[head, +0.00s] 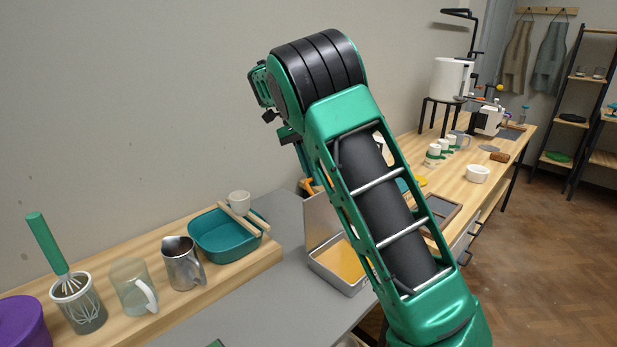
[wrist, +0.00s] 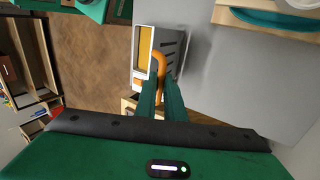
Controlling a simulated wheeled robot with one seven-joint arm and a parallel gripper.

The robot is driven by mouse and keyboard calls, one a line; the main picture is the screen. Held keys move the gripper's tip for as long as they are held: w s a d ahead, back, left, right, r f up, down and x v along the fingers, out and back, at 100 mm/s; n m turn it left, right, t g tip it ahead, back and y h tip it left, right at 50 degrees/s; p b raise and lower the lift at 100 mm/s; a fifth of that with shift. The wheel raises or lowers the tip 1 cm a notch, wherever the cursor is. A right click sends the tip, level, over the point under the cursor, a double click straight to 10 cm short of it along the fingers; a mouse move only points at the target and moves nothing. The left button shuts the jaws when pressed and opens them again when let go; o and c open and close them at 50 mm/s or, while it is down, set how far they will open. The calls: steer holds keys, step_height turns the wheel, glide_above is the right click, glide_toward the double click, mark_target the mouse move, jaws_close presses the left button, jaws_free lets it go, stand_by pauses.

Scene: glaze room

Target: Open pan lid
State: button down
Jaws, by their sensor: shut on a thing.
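The metal pan (head: 318,268) stands on the grey counter with an orange-yellow inside showing. Its lid (head: 318,216) stands up steeply at the pan's far-left side. In the wrist view the lid (wrist: 176,52) shows as a grey slotted panel beside the pan's orange-yellow opening. An orange handle (wrist: 161,62) curves up from the lid. My gripper (wrist: 163,82) is shut on this handle, with its green fingers on either side. In the head view my arm hides part of the pan and most of the gripper; a bit of the orange handle (head: 307,186) shows.
A wooden board at left holds a teal dish (head: 226,240), a metal pitcher (head: 181,265), a glass mug (head: 130,287) and a whisk in a pot (head: 78,305). Several mugs and a white bowl (head: 477,174) stand farther along the bench. Grey counter (head: 262,305) is clear left of the pan.

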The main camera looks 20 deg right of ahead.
steer(key=shift+w, duration=0.2)
stand_by(0.3)
steer(key=c, duration=1.8)
jaws_free()
steer(key=shift+c, duration=0.2)
